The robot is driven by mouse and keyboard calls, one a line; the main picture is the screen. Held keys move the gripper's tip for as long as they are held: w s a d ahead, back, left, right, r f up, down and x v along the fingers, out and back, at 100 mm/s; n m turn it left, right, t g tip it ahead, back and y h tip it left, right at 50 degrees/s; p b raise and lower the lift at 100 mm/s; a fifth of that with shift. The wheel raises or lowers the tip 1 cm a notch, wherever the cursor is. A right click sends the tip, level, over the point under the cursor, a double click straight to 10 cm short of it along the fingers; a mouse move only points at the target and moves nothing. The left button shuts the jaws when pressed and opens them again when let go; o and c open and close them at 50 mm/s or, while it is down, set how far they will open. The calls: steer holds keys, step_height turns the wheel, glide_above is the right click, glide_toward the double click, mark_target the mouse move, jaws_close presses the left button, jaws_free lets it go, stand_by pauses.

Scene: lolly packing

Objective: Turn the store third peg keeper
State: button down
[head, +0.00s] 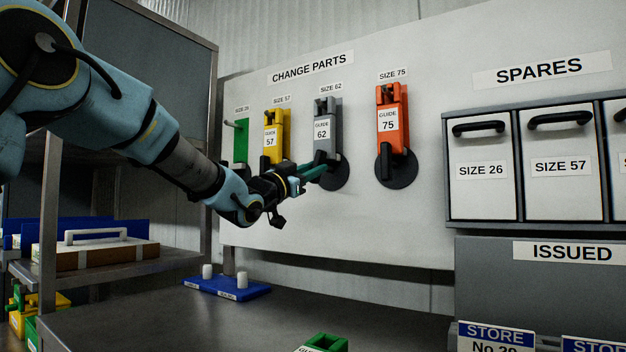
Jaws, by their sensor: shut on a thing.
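The third peg from the left, under the SIZE 62 label, holds a grey guide (324,131) marked GUIDE 62, hanging upright. A dark round disc (336,178) shows behind its lower end. My gripper (318,170) reaches in from the left to this lower end, its greenish fingers shut on the third peg keeper. The keeper is mostly hidden by the fingers, so I cannot tell its angle.
A yellow guide 57 (272,133) hangs to the left and an orange guide 75 (399,144) to the right. Spares drawers (484,195) stand further right. A blue base with white pegs (228,287) sits below on the bench (160,318).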

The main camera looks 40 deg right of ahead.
steer(key=shift+s+f+n+t+b, duration=0.15)
steer(key=shift+n+t+b, duration=1)
steer(key=shift+n, duration=1.35)
steer(key=shift+n+t, duration=0.3)
steer(key=shift+t, duration=0.05)
steer(key=c, duration=0.7)
jaws_free()
steer(key=b+v, duration=0.1)
steer(key=v, duration=0.9)
steer(key=shift+a+b, duration=0.3)
steer(key=shift+a, duration=0.05)
